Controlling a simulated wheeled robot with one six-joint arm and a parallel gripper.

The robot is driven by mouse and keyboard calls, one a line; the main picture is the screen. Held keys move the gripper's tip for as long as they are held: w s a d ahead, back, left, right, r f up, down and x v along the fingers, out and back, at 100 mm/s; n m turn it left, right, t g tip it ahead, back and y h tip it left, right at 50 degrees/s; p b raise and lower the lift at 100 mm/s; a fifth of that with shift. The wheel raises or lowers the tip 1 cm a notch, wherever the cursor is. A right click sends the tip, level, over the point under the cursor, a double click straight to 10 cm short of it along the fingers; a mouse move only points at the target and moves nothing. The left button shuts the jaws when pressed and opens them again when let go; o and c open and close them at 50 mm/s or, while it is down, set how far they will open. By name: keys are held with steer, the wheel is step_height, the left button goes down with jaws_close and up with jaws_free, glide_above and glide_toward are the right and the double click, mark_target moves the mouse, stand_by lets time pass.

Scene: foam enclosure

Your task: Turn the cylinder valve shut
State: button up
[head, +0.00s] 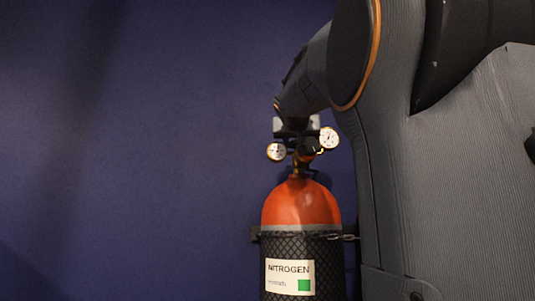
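A gas cylinder (300,205) with an orange-red shoulder and a dark mesh sleeve stands upright against the wall. Its label (290,278) reads "NITROGEN" and has a green square. My gripper (297,127) is at the end of my arm, directly above the valve and regulator in the picture. Its fingers are dark and small, and I cannot tell whether they touch the valve.
A chain (335,237) runs around the cylinder below its shoulder, with a dark bracket (255,233) at the left. The purple-blue wall (130,140) is bare to the left.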

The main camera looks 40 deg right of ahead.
steer(key=shift+w+a+f+m+g+h+b, duration=0.15)
steer(key=shift+f+m+g+h+b, duration=0.2)
steer(key=shift+b, duration=0.7)
steer(key=m+g+h+b, duration=0.1)
steer(key=b, duration=0.2)
steer(key=shift+w+r+g, duration=0.1)
steer(key=shift+w+g, duration=0.05)
steer(key=shift+g, duration=0.1)
steer(key=m+g+h+b, duration=0.2)
steer(key=g+b, duration=0.1)
steer(key=shift+w+a+r+m, duration=0.1)
steer(key=shift+w+r+m, duration=0.1)
steer(key=shift+m, duration=0.15)
steer(key=m+g+p, duration=0.1)
steer(key=g, duration=0.1)
steer(key=m+g+h+p, duration=0.1)
steer(key=m+g, duration=0.1)
steer(key=g, duration=0.1)
steer(key=shift+w+a+r+h, duration=0.1)
steer(key=shift+w+r+h, duration=0.05)
steer(key=shift+w+h, duration=0.1)
steer(key=m+g+p, duration=0.2)
steer(key=g+p, duration=0.1)
steer(key=g, duration=0.1)
steer(key=shift+m, duration=0.3)
steer(key=o, duration=0.8)
